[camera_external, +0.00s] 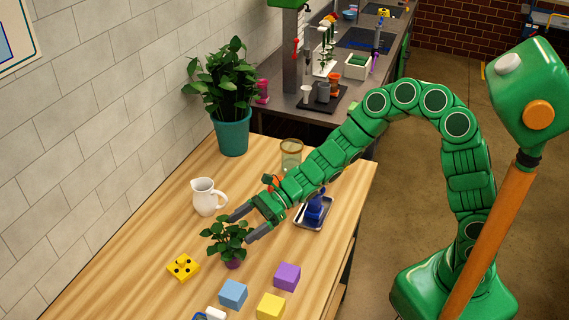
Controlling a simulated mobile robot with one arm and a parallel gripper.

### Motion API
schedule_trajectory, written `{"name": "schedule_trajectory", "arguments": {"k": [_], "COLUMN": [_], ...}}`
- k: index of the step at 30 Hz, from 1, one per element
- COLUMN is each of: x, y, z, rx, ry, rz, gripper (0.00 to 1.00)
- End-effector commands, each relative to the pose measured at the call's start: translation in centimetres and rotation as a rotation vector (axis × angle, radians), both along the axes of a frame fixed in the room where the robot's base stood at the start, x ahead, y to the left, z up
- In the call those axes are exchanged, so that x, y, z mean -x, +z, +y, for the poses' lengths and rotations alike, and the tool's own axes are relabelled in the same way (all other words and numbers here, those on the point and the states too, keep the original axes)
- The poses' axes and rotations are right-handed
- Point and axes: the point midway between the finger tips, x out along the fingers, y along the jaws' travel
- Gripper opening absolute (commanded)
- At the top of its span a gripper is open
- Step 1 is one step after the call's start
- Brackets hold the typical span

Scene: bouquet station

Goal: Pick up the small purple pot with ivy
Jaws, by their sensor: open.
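The small purple pot (233,263) stands upright on the wooden table, with green ivy (228,236) spreading over its top. The leaves hide much of the pot. My green gripper (239,228) is open, and its two grey fingers reach toward the ivy from the upper right. One finger is at the back of the leaves and the other is to their right. In this view the fingertips overlap or lie close to the foliage; I cannot tell whether they touch it. Nothing is held between the fingers.
A white jug (207,197) stands behind the ivy. A yellow block with holes (183,267) lies left of the pot; blue (233,293), purple (287,276) and yellow (271,306) cubes lie in front. A tray (325,222) with a blue item, a glass jar (291,153) and a teal-potted plant (232,135) are farther back.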

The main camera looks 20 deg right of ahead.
Motion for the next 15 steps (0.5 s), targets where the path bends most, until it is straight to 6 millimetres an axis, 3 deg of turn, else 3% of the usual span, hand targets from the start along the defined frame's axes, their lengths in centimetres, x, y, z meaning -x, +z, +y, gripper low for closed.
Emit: {"name": "schedule_trajectory", "arguments": {"k": [15], "x": [1.0], "y": [-2.1], "z": [4.2], "rx": [0.002], "ry": [0.002], "rz": [0.000], "gripper": [0.86]}}
